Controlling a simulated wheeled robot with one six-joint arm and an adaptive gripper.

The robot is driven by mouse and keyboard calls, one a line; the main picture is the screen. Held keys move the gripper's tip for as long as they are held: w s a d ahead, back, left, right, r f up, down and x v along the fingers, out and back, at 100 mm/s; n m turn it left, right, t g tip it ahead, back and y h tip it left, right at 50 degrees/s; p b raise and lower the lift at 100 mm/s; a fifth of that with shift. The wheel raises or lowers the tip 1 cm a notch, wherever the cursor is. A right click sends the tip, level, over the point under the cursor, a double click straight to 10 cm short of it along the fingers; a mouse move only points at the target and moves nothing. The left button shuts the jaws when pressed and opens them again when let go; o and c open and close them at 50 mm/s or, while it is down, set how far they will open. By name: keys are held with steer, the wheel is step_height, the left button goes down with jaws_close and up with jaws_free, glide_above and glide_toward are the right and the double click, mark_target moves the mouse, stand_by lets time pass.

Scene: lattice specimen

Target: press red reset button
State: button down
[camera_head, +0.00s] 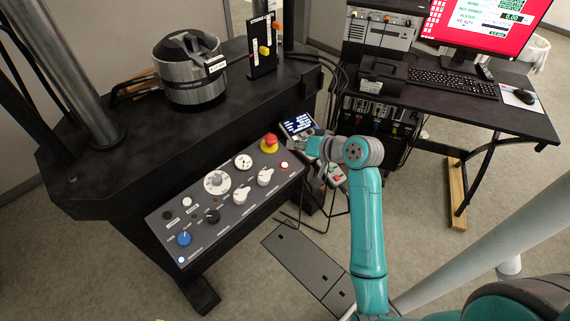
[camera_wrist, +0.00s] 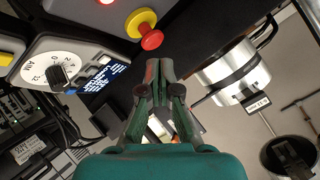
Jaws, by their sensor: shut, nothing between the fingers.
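A small red lit button (camera_head: 284,166) with a pale ring sits at the right end of the grey control panel (camera_head: 230,205). It shows in the wrist view as a red glow (camera_wrist: 105,2), cut by the top edge. A larger red mushroom knob (camera_head: 269,141) on a yellow base stands above it on the panel. In the wrist view this knob (camera_wrist: 152,39) is just beyond my fingertips. My gripper (camera_wrist: 160,68) is shut and empty, and appears apart from both. In the head view my arm reaches in right of the panel; the fingertips are hard to make out.
A device with a blue screen (camera_head: 298,124) is close beside my wrist. A silver cylinder (camera_head: 191,72) stands on the black bench (camera_head: 105,165). Several dials and knobs cover the panel. A desk (camera_head: 470,105) with a monitor is at the right.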

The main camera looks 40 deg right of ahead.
steer(key=shift+f, duration=0.1)
stand_by(0.3)
glide_toward(278, 160)
steer(key=shift+w+r+x, duration=0.1)
steer(key=shift+r+x, duration=0.15)
steer(key=shift+x, duration=0.8)
steer(key=shift+w+r+x, duration=0.15)
steer(key=shift+r+x, duration=0.05)
steer(key=shift+x, duration=0.85)
steer(key=shift+f, duration=0.2)
steer(key=shift+w+f, duration=0.1)
steer(key=shift+f, duration=0.1)
steer(key=shift+w+f, duration=0.1)
steer(key=shift+f, duration=0.25)
stand_by(0.8)
steer(key=shift+s+r, duration=0.25)
steer(key=shift+r, duration=0.5)
steer(key=shift+s+r, duration=0.2)
steer(key=shift+r, duration=0.6)
steer(key=shift+s+r, duration=0.25)
steer(key=shift+r, duration=0.6)
steer(key=shift+s+r, duration=0.2)
steer(key=shift+r, duration=0.6)
